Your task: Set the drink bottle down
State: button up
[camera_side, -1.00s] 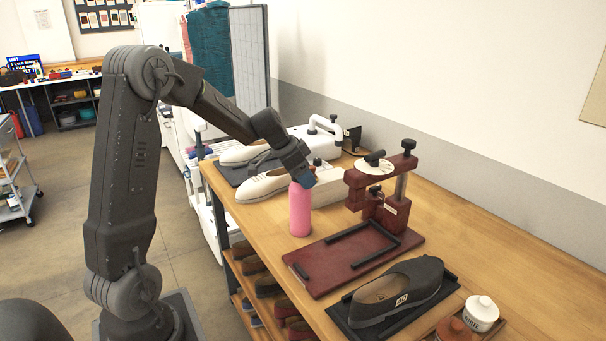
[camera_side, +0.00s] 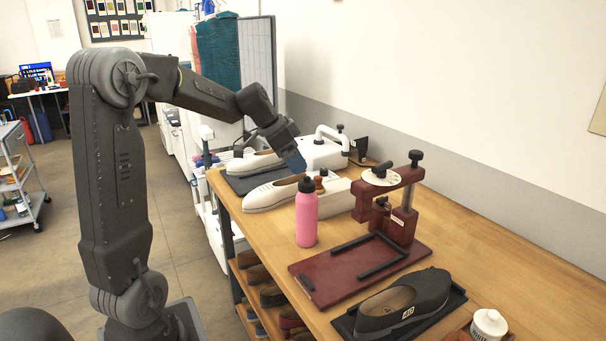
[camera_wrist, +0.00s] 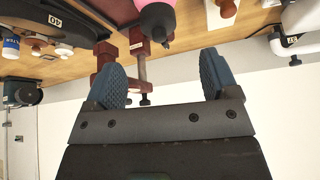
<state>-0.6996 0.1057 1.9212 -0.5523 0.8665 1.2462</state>
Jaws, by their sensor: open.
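The drink bottle (camera_side: 306,218) is pink with a dark cap and stands upright on the wooden workbench (camera_side: 462,255). It stands left of the dark red press in the side view. My gripper (camera_side: 297,160) is above and behind the bottle's cap, apart from it. In the wrist view the bottle's dark cap and pink shoulder (camera_wrist: 156,18) show at the top edge, beyond the fingertips. The two blue pads of my gripper (camera_wrist: 160,75) are spread wide with nothing between them.
The dark red press (camera_side: 395,213) stands right of the bottle. A black shoe (camera_side: 405,300) lies on a dark tray in front. White shoes (camera_side: 270,194) and a white machine (camera_side: 325,153) stand behind. Bare bench runs along the right.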

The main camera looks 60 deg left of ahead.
jog(key=s+d+r+n, duration=0.15)
jog(key=s+d, duration=0.25)
jog(key=d, duration=0.4)
jog(key=s+d+r+m, duration=0.15)
jog(key=s+d, duration=0.25)
jog(key=d, duration=0.4)
jog(key=s+d+f+n+y, duration=0.1)
jog(key=s+d+f+n, duration=0.1)
jog(key=s+d, duration=0.5)
jog(key=s+f, duration=0.1)
jog(key=s, duration=0.3)
jog(key=shift+d+n, duration=0.4)
